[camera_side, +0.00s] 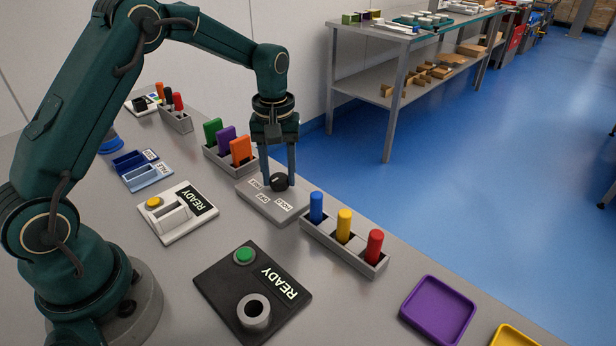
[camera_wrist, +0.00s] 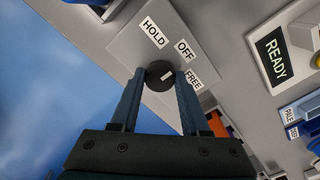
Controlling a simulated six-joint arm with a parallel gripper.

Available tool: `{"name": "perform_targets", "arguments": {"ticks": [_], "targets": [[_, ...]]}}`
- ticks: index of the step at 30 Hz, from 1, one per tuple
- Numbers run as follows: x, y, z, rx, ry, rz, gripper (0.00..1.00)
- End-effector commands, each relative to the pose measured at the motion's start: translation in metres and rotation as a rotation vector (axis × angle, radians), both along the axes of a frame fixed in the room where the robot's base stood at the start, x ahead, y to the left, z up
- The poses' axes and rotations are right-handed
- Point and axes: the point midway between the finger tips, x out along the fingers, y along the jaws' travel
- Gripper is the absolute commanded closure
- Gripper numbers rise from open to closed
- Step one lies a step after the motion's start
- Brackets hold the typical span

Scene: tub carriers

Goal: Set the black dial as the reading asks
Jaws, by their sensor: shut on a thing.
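The black dial (camera_side: 280,183) sits on a grey plate (camera_side: 263,206) at the middle of the table. In the wrist view the dial (camera_wrist: 158,70) carries a short white mark, and the plate (camera_wrist: 135,42) has labels HOLD, OFF and FREE. The mark slants up and right, roughly towards OFF; its exact aim is hard to tell. My gripper (camera_wrist: 160,82) is shut on the dial, one finger on each side. A black panel (camera_side: 222,283) with a green button and a ring shows READY. A white panel (camera_side: 172,237) with a yellow button also shows READY.
A rack (camera_side: 318,236) with blue, yellow and red pegs stands right of the plate. Another rack (camera_side: 217,160) with green, purple and orange blocks stands behind it. Blue trays (camera_side: 148,178) lie at left, a purple tray (camera_side: 438,310) at front right.

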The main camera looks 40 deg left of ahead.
Motion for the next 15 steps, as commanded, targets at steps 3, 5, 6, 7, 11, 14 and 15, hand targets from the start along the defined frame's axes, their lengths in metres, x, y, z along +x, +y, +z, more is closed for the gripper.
{"name": "perform_targets", "arguments": {"ticks": [3, 5, 6, 7, 11, 14, 15], "targets": [[0.0001, 0.0, 0.0005, -0.001, -0.001, -0.04, 1.0], [0.0001, 0.0, 0.0005, -0.001, -0.001, -0.07, 1.0], [0.0001, 0.0001, 0.0005, -0.001, -0.001, -0.093, 1.0], [0.0001, 0.0001, 0.0006, -0.001, -0.001, -0.114, 1.0], [0.0, 0.0001, 0.0006, -0.001, -0.001, -0.216, 1.0], [0.0, 0.0003, 0.0007, -0.001, -0.001, -0.306, 1.0], [-0.0001, 0.0004, 0.0007, -0.001, -0.001, -0.343, 1.0]]}}
